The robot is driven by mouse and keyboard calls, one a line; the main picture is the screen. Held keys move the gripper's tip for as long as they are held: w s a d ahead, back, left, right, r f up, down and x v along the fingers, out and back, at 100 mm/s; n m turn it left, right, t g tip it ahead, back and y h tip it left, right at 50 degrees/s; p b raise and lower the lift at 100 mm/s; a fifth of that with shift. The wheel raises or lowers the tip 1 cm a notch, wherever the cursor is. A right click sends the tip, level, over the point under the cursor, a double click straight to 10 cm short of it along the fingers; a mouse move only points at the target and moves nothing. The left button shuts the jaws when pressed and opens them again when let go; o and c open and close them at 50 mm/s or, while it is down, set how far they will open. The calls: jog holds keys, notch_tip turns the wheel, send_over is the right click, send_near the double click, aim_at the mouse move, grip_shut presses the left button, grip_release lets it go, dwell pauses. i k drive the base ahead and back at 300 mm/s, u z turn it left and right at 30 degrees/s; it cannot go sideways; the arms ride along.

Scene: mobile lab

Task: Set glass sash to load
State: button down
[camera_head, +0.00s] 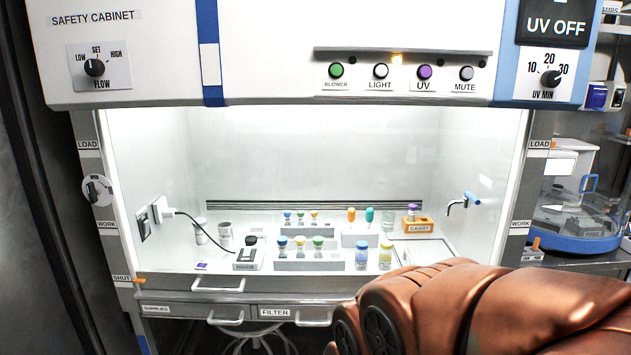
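The glass sash of the safety cabinet is clear, and its pane is hard to make out. A grey rail with a white handle (219,285), apparently the sash's bottom edge, lies low across the opening. An orange pointer (138,281) at its left end is level with the SHUT label (122,279). The WORK label (107,224) and LOAD label (88,145) are higher on the left post; LOAD (540,144) also shows on the right post. My copper-coloured arm fills the lower right and hides the rail's right part. My gripper is not in view.
Inside the cabinet stand racks of capped vials (310,265), an orange caddy (417,225), a plugged-in device (247,258) and a blue tap (470,199). Drawers with handles (312,318) are below. A round knob (97,190) is on the left post. A clear-walled machine (583,243) stands right.

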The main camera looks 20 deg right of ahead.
aim_at(196, 281)
jog(key=k, duration=0.45)
jog(key=u, duration=1.15)
jog(key=i, duration=1.1)
jog(key=z, duration=0.1)
